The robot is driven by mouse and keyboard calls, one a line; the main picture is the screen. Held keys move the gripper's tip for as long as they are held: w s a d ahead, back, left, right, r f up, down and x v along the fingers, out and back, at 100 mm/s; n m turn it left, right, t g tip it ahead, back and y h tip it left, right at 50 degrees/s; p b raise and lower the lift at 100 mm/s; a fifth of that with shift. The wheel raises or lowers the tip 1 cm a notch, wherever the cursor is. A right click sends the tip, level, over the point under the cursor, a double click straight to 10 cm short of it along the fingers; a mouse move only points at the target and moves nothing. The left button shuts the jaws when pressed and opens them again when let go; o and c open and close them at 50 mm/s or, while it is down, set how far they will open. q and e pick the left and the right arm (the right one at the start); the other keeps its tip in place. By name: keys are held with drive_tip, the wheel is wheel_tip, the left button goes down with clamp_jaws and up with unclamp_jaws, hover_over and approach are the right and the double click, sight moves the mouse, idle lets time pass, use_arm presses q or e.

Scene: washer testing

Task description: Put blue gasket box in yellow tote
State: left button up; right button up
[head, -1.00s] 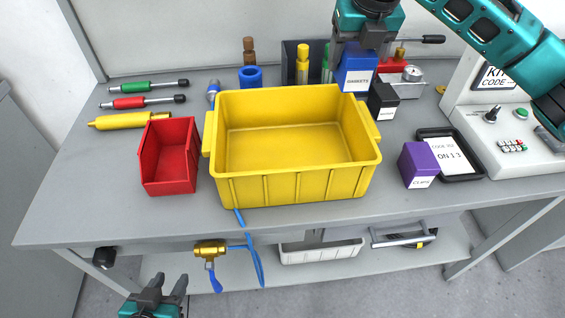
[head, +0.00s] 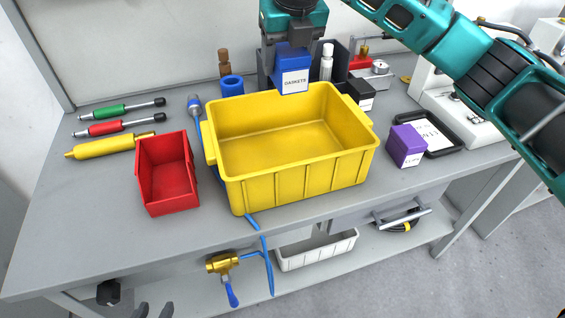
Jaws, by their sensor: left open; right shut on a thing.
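The blue gasket box (head: 292,72), with a white label reading GASKETS, is held by my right gripper (head: 291,50). The box is at the back rim of the yellow tote (head: 298,183), and its lower part appears in front of or over that rim. The tote stands upright on the bench and its visible inside is empty. My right gripper is shut on the box from above. My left gripper (head: 153,311) shows only its fingertips at the bottom edge, in front of the bench, open and empty.
A red bin (head: 168,180) stands left of the tote. A black box (head: 360,95) and a purple box (head: 407,146) stand to its right. A dark organizer (head: 336,68) and a blue cylinder (head: 232,86) are behind. Screwdrivers (head: 120,127) lie at the left.

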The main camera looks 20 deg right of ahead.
wheel_tip(320, 180, down, 15)
drive_tip(key=shift+f+b, duration=0.1)
drive_tip(key=shift+b, duration=0.95)
wheel_tip(320, 180, down, 4)
drive_tip(key=shift+a+f+b, duration=0.1)
drive_tip(key=shift+f+b, duration=0.1)
drive_tip(key=shift+b, duration=0.1)
use_arm(q)
drive_tip(key=shift+w+d+f+h, duration=0.15)
drive_tip(key=shift+d+f, duration=0.05)
drive_tip(key=shift+f, duration=0.2)
drive_tip(key=shift+w+d+f+h, duration=0.1)
drive_tip(key=shift+d+f+h, duration=0.05)
drive_tip(key=shift+f, duration=0.2)
use_arm(e)
drive_tip(key=shift+f, duration=0.15)
drive_tip(key=shift+f, duration=0.15)
drive_tip(key=o, duration=1.1)
use_arm(q)
drive_tip(key=shift+s+f, duration=0.1)
drive_tip(key=shift+f, duration=0.05)
use_arm(e)
drive_tip(key=shift+o, duration=0.2)
